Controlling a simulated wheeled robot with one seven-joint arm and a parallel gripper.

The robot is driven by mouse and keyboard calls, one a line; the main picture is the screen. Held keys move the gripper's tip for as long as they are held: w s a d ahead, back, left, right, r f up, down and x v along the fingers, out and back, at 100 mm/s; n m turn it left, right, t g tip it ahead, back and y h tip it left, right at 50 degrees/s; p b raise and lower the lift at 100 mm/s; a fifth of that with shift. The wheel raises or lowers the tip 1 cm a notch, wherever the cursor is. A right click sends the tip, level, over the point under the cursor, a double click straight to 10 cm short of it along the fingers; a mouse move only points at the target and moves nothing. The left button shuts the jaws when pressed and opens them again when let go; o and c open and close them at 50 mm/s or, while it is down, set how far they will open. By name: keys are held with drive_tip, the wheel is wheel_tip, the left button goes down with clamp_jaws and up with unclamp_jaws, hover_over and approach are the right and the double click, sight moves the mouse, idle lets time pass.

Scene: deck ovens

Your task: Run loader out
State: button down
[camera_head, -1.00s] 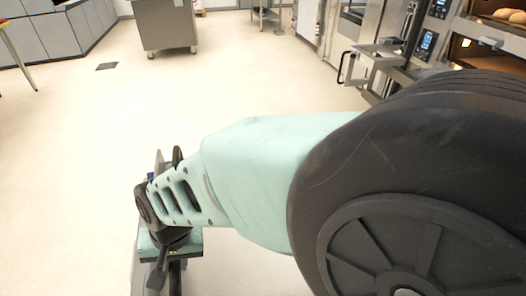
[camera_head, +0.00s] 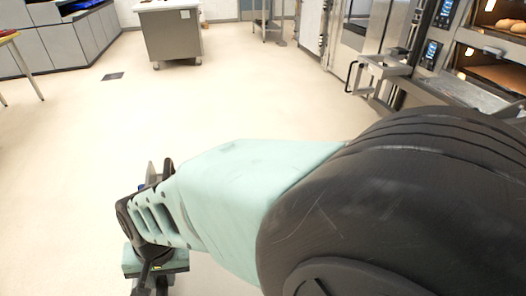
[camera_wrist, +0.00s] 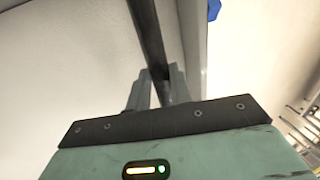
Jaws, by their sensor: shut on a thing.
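In the wrist view, my gripper (camera_wrist: 160,80) is shut on a dark straight bar (camera_wrist: 148,30), which runs up out of the picture from between the two fingers. A pale panel edge (camera_wrist: 194,45) and a blue piece (camera_wrist: 213,9) show just beyond it. I cannot tell for sure whether the bar belongs to the loader. In the head view, my arm reaches to the lower left and its wrist hides the fingers. A thin grey piece (camera_head: 152,172) and a bit of blue stick out behind the wrist.
Deck ovens (camera_head: 432,50) stand at the right, with bread (camera_head: 508,24) in an upper deck. A metal frame with a black handle (camera_head: 350,76) juts out before them. A wheeled steel cabinet (camera_head: 172,38) stands at the back. Grey counters (camera_head: 65,40) line the left. The middle floor is clear.

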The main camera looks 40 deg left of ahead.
drive_tip(key=shift+s+a+r, duration=0.2)
drive_tip(key=shift+s+a, duration=0.1)
drive_tip(key=shift+s, duration=0.1)
drive_tip(key=c, duration=1.3)
unclamp_jaws()
drive_tip(key=shift+o, duration=0.2)
drive_tip(key=shift+w+f, duration=0.1)
drive_tip(key=shift+w+d, duration=0.1)
wheel_tip(320, 180, up, 17)
drive_tip(key=w+d, duration=0.2)
drive_tip(key=shift+w+b, duration=0.2)
drive_tip(key=shift+b, duration=0.1)
drive_tip(key=shift+d, duration=0.1)
